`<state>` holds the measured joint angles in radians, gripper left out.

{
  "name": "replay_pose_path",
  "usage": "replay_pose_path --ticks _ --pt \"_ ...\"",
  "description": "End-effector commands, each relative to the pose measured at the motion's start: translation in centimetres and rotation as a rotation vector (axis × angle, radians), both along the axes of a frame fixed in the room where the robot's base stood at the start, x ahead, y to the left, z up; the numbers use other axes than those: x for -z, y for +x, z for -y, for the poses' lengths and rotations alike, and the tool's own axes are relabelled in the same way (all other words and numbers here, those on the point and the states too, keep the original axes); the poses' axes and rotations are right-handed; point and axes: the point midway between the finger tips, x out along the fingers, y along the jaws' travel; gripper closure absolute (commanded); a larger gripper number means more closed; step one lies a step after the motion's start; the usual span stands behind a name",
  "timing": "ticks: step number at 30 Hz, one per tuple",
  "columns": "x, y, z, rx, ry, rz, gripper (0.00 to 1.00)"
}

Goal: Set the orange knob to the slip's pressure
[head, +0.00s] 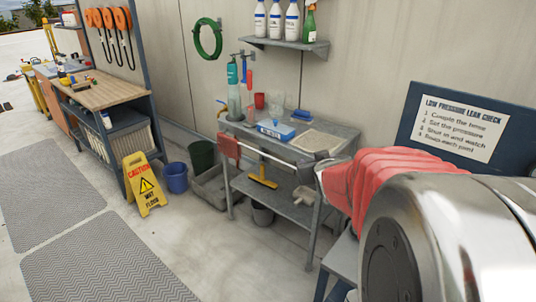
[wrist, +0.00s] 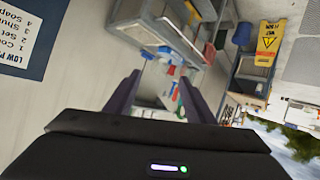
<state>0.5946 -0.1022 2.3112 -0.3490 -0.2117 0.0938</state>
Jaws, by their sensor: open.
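The orange knob does not show in either view, and I see no slip that gives a pressure figure. A white sheet (head: 461,127) on a dark blue board is headed "LOW PRESSURE LEAK CHECK" and lists steps, including "Set the pressure". Part of that sheet also shows upside down in the wrist view (wrist: 25,35). My gripper (wrist: 160,78) is open and empty, its two dark fingers apart. It points toward the wall and the grey bench, with nothing between the fingers at close range.
A yellow caution sign (head: 144,184), a blue bucket (head: 176,177) and a wooden workbench (head: 108,91) stand left. Floor mats lie at front left.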

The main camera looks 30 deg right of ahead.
Motion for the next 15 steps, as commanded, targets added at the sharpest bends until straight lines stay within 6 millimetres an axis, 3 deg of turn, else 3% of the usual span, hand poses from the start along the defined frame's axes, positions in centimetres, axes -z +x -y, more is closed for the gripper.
replay_pose_path --ticks 1,6,15 --pt "1.1 0.1 1.7 0.009 -0.009 0.006 0.51" --pt "3.6 0.2 6.0 0.008 -0.048 0.05 0.51" --pt "8.9 -0.9 12.0 -0.018 -0.076 0.143 0.51"
